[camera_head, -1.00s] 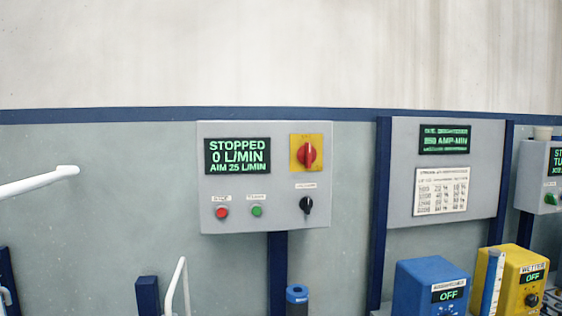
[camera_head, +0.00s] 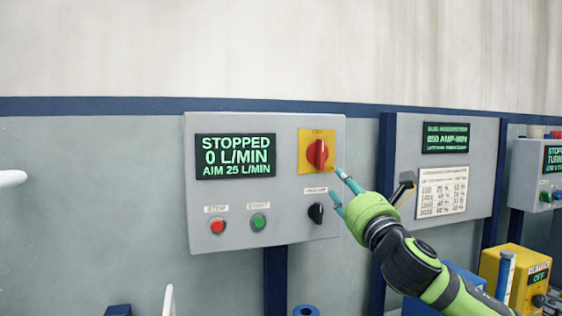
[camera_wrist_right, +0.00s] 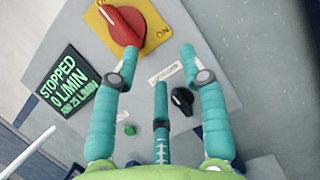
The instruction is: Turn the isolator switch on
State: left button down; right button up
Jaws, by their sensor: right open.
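The isolator switch is a red rotary handle (camera_head: 317,153) on a yellow plate (camera_head: 331,136), at the upper right of a grey control box (camera_head: 230,220). Its handle stands about upright in the head view. In the right wrist view the red handle (camera_wrist_right: 122,25) is at the top, with "ON" printed on the yellow plate beside it. My right gripper (camera_head: 338,190) is in front of the box, below and right of the switch. Its teal fingers (camera_wrist_right: 158,70) are spread and empty, and appear apart from the handle. My left gripper is not in view.
The box display (camera_head: 235,156) reads STOPPED, 0 L/MIN, AIM 25 L/MIN. A black knob (camera_head: 316,213), a red button (camera_head: 217,225) and a green button (camera_head: 258,222) sit below. A second panel (camera_head: 408,135) and a yellow unit (camera_head: 515,262) stand to the right.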

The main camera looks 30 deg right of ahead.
aim_at(321, 157)
jog(key=w+r+p, duration=0.1)
jog(key=r+p, duration=0.1)
jog(key=w+a+r+n+p, duration=0.1)
jog(key=p, duration=0.1)
jog(key=w+a+r+n+t+p, duration=0.1)
jog(key=r+p, duration=0.1)
jog(key=p, duration=0.1)
jog(key=shift+w+r+y, duration=0.3)
jog(key=shift+w+y, duration=0.1)
jog(key=shift+w+d+r+p, duration=0.1)
jog(key=shift+w+d+p, duration=0.25)
jog(key=shift+w+p, duration=0.55)
jog(key=shift+w, duration=0.05)
jog(key=shift+s, duration=0.1)
grip_shut()
